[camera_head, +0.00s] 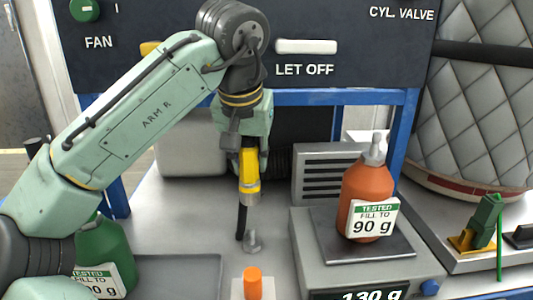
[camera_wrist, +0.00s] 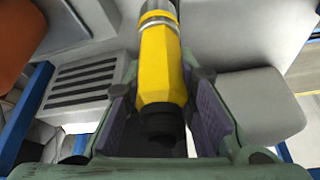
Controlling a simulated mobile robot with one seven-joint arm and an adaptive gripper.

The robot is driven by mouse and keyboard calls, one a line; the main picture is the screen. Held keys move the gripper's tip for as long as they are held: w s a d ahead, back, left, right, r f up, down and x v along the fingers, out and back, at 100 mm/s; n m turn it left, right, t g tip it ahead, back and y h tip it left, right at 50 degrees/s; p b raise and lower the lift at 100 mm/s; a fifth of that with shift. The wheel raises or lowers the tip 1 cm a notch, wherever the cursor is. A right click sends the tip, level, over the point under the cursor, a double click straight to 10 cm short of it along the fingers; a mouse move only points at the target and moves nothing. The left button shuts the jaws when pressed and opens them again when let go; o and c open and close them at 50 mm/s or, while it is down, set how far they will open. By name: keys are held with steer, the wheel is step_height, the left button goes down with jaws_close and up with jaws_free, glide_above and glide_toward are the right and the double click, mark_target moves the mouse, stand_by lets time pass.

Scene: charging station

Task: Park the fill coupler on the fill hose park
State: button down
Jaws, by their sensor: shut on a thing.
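The fill coupler (camera_head: 249,165) is yellow with a silver collar at its lower end, and a short black hose hangs below it. My gripper (camera_head: 247,138) is shut on its upper part and holds it upright above the counter. In the wrist view the coupler (camera_wrist: 162,70) lies between the pads of my gripper (camera_wrist: 168,125), its black end toward the palm. A small grey pronged piece (camera_head: 253,241) stands on the counter just right of the hose's lower end. I cannot tell for sure which fixture is the fill hose park.
An orange bottle (camera_head: 368,190) stands on the scale (camera_head: 345,270), which reads 130 g. An orange-topped post (camera_head: 253,282) is at the front. A green bottle (camera_head: 105,250) is at left. A green piece on a yellow base (camera_head: 468,242) is at right. A blue frame (camera_head: 320,97) crosses behind.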

mark_target(252, 194)
steer(key=shift+f+b, duration=1.6)
steer(key=shift+f, duration=1.3)
steer(key=shift+p, duration=0.7)
steer(key=shift+f, duration=0.15)
steer(key=shift+f+b, duration=0.3)
steer(key=shift+f, duration=0.05)
steer(key=shift+f, duration=0.3)
steer(key=shift+f+b, duration=0.3)
steer(key=shift+b, duration=0.05)
steer(key=shift+s+d+f+b, duration=0.1)
steer(key=shift+f+b, duration=0.75)
steer(key=shift+f, duration=0.8)
